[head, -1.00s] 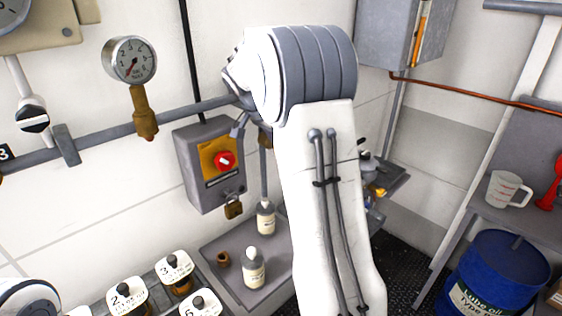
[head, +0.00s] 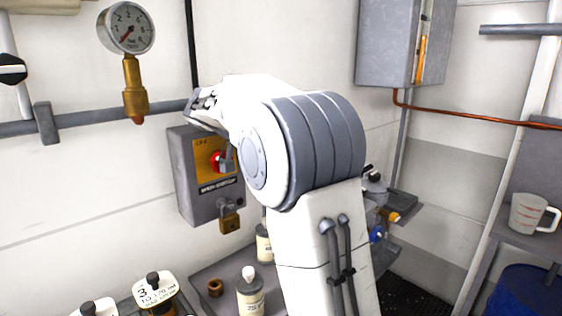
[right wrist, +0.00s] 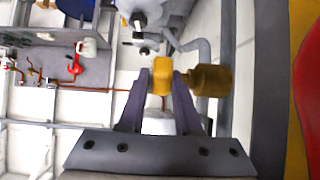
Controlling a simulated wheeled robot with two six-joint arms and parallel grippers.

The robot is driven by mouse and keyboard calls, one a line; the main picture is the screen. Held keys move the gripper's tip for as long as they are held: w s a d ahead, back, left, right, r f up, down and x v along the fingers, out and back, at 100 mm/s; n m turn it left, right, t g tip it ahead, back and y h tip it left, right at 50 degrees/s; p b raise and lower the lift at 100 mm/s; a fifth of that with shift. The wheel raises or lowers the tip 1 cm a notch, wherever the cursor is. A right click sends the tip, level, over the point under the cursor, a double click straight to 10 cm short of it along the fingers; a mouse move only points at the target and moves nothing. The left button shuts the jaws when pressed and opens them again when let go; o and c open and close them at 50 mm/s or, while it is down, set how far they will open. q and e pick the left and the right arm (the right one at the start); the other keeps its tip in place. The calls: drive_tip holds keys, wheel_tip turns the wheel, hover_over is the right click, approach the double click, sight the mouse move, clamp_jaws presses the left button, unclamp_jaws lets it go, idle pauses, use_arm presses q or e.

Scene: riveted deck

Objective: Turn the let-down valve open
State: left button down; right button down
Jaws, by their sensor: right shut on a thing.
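In the right wrist view, my right gripper (right wrist: 162,82) is shut on a yellow handle (right wrist: 163,68), with one finger on each side. A brass valve body (right wrist: 211,80) is right beside the handle, on a grey pipe (right wrist: 204,50). I take these to be the let-down valve. In the head view my right arm fills the middle and hides the valve and most of the gripper. My left gripper is in neither view.
A grey box (head: 185,170) with a red knob and a brass padlock (head: 229,222) hangs on the wall beside my right wrist. A pressure gauge (head: 126,28) stands above the wall pipe. Bottles (head: 250,292) stand on a ledge below.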

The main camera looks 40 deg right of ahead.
idle(0.3)
drive_tip(key=c, duration=0.6)
unclamp_jaws()
drive_tip(key=shift+r, duration=0.55)
wheel_tip(320, 180, up, 3)
drive_tip(key=shift+r, duration=0.15)
drive_tip(key=s+d+r+b, duration=0.1)
drive_tip(key=s+d+r, duration=0.4)
drive_tip(key=s, duration=0.5)
drive_tip(key=shift+s+d+r+b, duration=0.15)
drive_tip(key=shift+d+r+b, duration=0.15)
drive_tip(key=shift+r, duration=0.5)
drive_tip(key=shift+a, duration=0.1)
